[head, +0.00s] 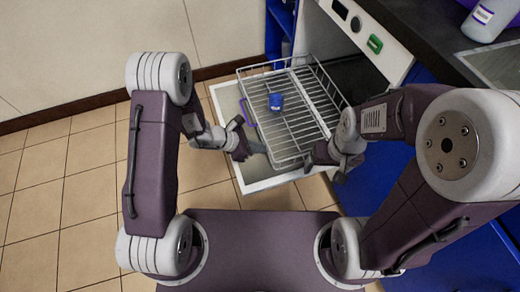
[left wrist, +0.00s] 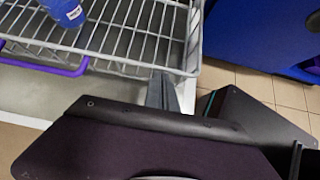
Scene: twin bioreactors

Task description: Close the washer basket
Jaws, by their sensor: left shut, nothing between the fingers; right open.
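The washer basket (head: 297,128) is a grey wire rack pulled out over the open white washer door (head: 268,181). A purple handle (head: 246,112) is on the basket's left side. The basket's wire edge (left wrist: 120,63) and purple handle (left wrist: 40,66) also show in the left wrist view. My left gripper (head: 246,145) is at the basket's front left, shut and empty; whether it touches the wire is unclear. My right gripper (head: 314,164) is beside the basket's front right corner; its fingers are small and partly hidden.
The washer body (head: 398,62) stands at the upper right, with a green button on its panel. A dark counter (head: 425,35) with a white bottle (head: 486,20) is above it. Blue cabinets (head: 375,192) lie to the right. Tiled floor (head: 70,180) is free at the left.

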